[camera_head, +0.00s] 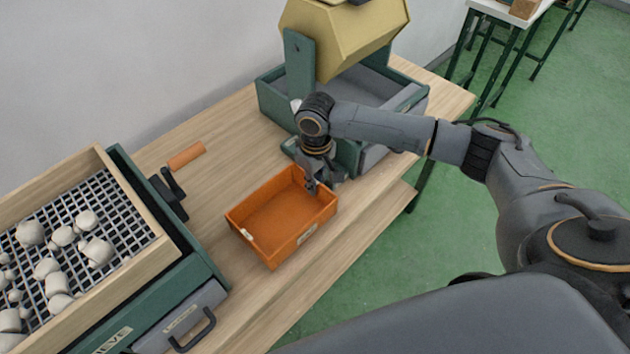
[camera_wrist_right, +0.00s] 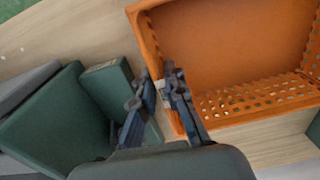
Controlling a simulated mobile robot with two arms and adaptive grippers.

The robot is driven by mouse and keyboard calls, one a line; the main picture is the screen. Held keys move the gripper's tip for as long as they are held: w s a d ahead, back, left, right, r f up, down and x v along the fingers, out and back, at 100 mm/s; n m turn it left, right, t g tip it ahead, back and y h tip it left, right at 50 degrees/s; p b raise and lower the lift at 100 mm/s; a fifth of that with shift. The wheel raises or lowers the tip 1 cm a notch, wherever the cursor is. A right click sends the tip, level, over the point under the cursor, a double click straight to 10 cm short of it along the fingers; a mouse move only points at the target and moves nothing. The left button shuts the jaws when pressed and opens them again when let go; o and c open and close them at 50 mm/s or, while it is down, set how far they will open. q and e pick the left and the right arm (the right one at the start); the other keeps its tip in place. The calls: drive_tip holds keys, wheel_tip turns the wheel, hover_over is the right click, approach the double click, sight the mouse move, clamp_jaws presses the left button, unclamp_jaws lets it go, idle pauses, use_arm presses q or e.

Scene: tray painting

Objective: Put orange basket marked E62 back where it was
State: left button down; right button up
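The orange basket (camera_head: 278,219) stands on the wooden table between the sieve unit and the green machine. It looks empty. A pale label on its near right wall is too small to read. My right gripper (camera_head: 314,183) is at the basket's far right wall. In the right wrist view, the fingers of my right gripper (camera_wrist_right: 158,82) straddle the wall of the basket (camera_wrist_right: 225,40), one inside and one outside. Their tips close in on the rim, next to a pale patch. My left gripper is not in view.
A sieve tray (camera_head: 157,243) with white lumps stands on the left. The green machine (camera_head: 270,97) with a yellow drum (camera_head: 335,40) is at the back. Bare table (camera_head: 315,266) lies in front of the basket.

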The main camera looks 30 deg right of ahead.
drive_tip(key=shift+o, duration=0.8)
wheel_tip(320, 180, up, 12)
drive_tip(key=shift+r+b, duration=0.2)
drive_tip(key=shift+b, duration=0.2)
